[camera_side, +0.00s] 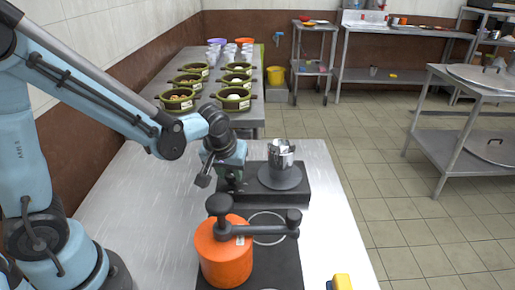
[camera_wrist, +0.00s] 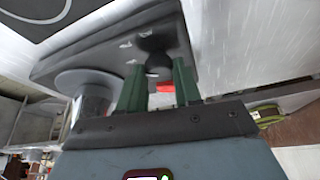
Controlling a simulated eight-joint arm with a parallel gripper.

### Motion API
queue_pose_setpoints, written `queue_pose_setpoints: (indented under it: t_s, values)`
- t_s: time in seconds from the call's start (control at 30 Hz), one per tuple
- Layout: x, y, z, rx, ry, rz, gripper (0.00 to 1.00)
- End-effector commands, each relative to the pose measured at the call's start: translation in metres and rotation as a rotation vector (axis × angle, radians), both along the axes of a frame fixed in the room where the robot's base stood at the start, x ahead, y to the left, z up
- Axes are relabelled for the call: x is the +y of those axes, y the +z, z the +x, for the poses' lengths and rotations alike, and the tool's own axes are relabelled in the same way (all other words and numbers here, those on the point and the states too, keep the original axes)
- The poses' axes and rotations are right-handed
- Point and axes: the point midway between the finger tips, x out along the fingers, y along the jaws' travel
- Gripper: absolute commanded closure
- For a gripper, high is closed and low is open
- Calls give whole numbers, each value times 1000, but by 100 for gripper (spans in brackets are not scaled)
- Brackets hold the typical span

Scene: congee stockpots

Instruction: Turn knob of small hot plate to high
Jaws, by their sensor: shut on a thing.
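The small hot plate (camera_side: 297,192) is a dark slab on the steel table, with a round heating disc (camera_side: 283,182) and a metal pot (camera_side: 281,158) on it. My gripper (camera_side: 232,182) is at its left end in the side view, where the knob is hidden. In the wrist view the hot plate (camera_wrist: 100,50) shows upside down. Its dark round knob (camera_wrist: 158,64) sits between the two green fingers of my gripper (camera_wrist: 158,75), which are shut on it. Pale marks lie on the panel beside the knob, too blurred to read. The knob's setting cannot be told.
An orange container (camera_side: 222,255) with a black arm-like handle stands on a larger dark hot plate (camera_side: 270,265) in front. A yellow object (camera_side: 342,282) is at the front edge. The steel table (camera_side: 140,215) is bare at left.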

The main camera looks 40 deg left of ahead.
Motion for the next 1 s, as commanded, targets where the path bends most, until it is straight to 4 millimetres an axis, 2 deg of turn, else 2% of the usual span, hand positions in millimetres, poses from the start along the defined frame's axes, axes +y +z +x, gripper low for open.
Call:
queue_pose_setpoints:
  t_s: [0.5,0.73,1.0]
  values:
    - [-2,0,2,0,434,0,97]
    - [-2,0,2,2,547,-2,97]
    - [-2,0,2,1,599,-2,97]
